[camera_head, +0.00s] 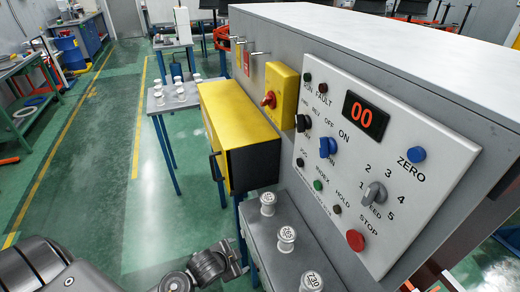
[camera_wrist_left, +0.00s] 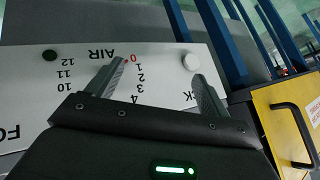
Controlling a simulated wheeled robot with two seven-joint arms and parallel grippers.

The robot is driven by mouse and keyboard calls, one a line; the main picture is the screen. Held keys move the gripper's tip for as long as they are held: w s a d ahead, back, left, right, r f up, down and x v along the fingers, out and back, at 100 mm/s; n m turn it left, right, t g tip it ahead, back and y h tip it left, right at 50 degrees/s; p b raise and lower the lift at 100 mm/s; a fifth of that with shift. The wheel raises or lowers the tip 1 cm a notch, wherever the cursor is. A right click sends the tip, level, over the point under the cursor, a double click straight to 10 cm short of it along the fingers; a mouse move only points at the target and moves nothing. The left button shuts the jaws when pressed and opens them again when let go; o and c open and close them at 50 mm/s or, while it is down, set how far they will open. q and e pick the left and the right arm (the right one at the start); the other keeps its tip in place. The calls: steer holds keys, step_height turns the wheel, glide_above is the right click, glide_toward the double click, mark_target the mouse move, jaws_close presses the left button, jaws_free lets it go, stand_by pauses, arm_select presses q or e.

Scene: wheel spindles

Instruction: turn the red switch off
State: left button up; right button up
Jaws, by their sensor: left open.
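The red switch (camera_head: 268,100) is a rotary knob on a yellow box (camera_head: 281,95) fixed to the grey cabinet's side. The switch does not show in the left wrist view. My right gripper is not in view.
A control panel (camera_head: 443,140) with a red STOP button (camera_head: 355,240), a blue knob (camera_head: 327,147) and a 00 display stands right of the switch. A yellow-topped box (camera_head: 222,105) juts out below the switch. White spindles (camera_head: 286,238) stand on a grey table. The green floor left is mostly clear.

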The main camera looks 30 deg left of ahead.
arm_select(q)
steer(key=w+d+r+m+t+h+p, duration=0.1)
steer(key=w+r+m+t, duration=0.3)
steer(key=r, duration=1.1)
steer(key=m+t+h, duration=0.1)
steer(key=m+h, duration=1)
steer(key=m, duration=1.3)
glide_toward(268, 101)
steer(key=w+d+p, duration=0.4)
steer(key=w+p, duration=0.1)
steer(key=w, duration=0.2)
steer(key=shift+w+f, duration=0.3)
steer(key=shift+w, duration=0.1)
steer(key=shift+n, duration=0.3)
steer(key=c, duration=1)
